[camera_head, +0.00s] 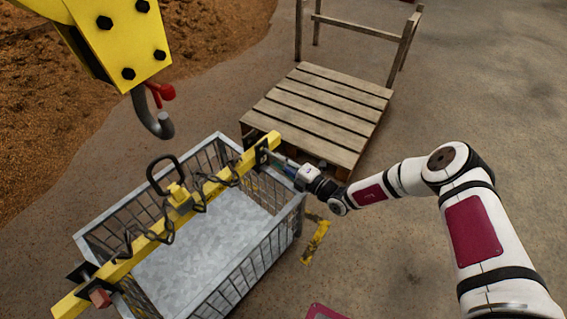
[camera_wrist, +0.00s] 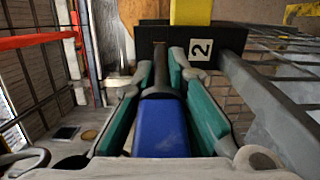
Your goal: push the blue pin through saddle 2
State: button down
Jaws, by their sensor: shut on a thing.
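Saddle 2 is a black bracket (camera_head: 262,152) at the far right end of the yellow beam (camera_head: 205,193). In the wrist view, saddle 2 (camera_wrist: 198,40) bears a white "2" label and stands straight ahead. My gripper (camera_head: 283,162) is beside that end of the beam. In the wrist view, my gripper (camera_wrist: 160,82) has its green-padded fingers closed around the blue pin (camera_wrist: 160,128). The pin's blue body lies between the fingers, and its dark shaft points at the saddle plate.
The beam lies across a grey mesh crate (camera_head: 247,282), with chains and a centre shackle (camera_head: 163,172) on it. A crane hook (camera_head: 155,115) hangs above. A wooden pallet platform (camera_head: 322,108) stands behind my gripper. Open ground lies to the right.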

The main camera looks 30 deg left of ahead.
aim_at(264, 149)
jog(key=shift+b+x, duration=0.7)
jog(key=shift+x, duration=1.35)
jog(key=shift+b+x, duration=0.95)
jog(key=shift+x, duration=0.5)
jog(key=shift+s+r+b+x, duration=0.1)
jog(key=shift+s+b+x, duration=0.05)
jog(key=shift+b+x, duration=0.6)
jog(key=shift+s+r+b+x, duration=0.15)
jog(key=shift+b+x, duration=0.35)
jog(key=shift+x, duration=0.35)
jog(key=shift+a, duration=0.4)
jog(key=c, duration=1.5)
grip_release()
jog(key=shift+s, duration=0.1)
jog(key=shift+f, duration=0.1)
